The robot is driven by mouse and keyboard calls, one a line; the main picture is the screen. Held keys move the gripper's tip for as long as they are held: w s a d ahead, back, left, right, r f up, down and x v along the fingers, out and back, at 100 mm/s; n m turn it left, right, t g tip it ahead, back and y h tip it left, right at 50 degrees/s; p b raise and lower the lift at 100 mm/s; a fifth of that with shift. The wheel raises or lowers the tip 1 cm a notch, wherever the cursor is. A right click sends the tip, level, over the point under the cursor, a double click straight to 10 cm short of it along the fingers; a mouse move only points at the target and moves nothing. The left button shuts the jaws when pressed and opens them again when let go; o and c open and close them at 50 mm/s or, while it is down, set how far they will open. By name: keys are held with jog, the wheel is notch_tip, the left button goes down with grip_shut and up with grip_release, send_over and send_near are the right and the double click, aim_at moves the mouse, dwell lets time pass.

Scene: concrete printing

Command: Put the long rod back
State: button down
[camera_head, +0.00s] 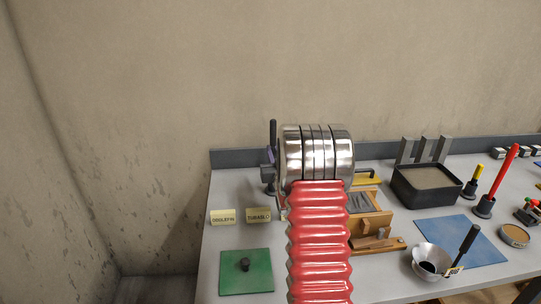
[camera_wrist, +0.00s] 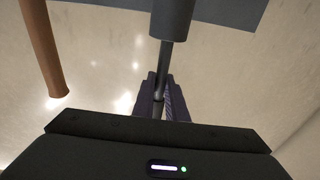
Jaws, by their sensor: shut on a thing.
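My gripper (camera_wrist: 160,98) is shut on a thin metal rod in the wrist view. The rod (camera_wrist: 173,18) has a thick dark grey part at the top of that view. In the head view, a dark upright rod (camera_head: 273,134) shows just left of my metal wrist, and it appears to be the held one. My gripper (camera_head: 268,172) is there largely hidden behind my wrist, above the table. A green mat (camera_head: 230,284) at the table's front left carries a small dark round piece (camera_head: 245,264).
Two label cards (camera_head: 222,217) stand behind the mat. Right are a wooden box (camera_head: 372,225), dark tray (camera_head: 402,190), blue mat (camera_head: 480,250), metal funnel bowl (camera_head: 428,252), and red (camera_head: 507,165) and yellow (camera_head: 478,170) sticks in black stands. A brown cylinder (camera_wrist: 42,50) shows in the wrist view.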

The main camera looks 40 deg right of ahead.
jog(key=shift+f, duration=0.25)
jog(key=c, duration=1.8)
grip_release()
jog(key=shift+f, duration=0.15)
jog(key=shift+o, duration=0.2)
jog(key=shift+s+a, duration=0.1)
jog(key=r+v, duration=0.1)
jog(key=v, duration=1)
jog(key=shift+s+a+f, duration=0.15)
jog(key=shift+s+f, duration=0.2)
jog(key=shift+f, duration=0.15)
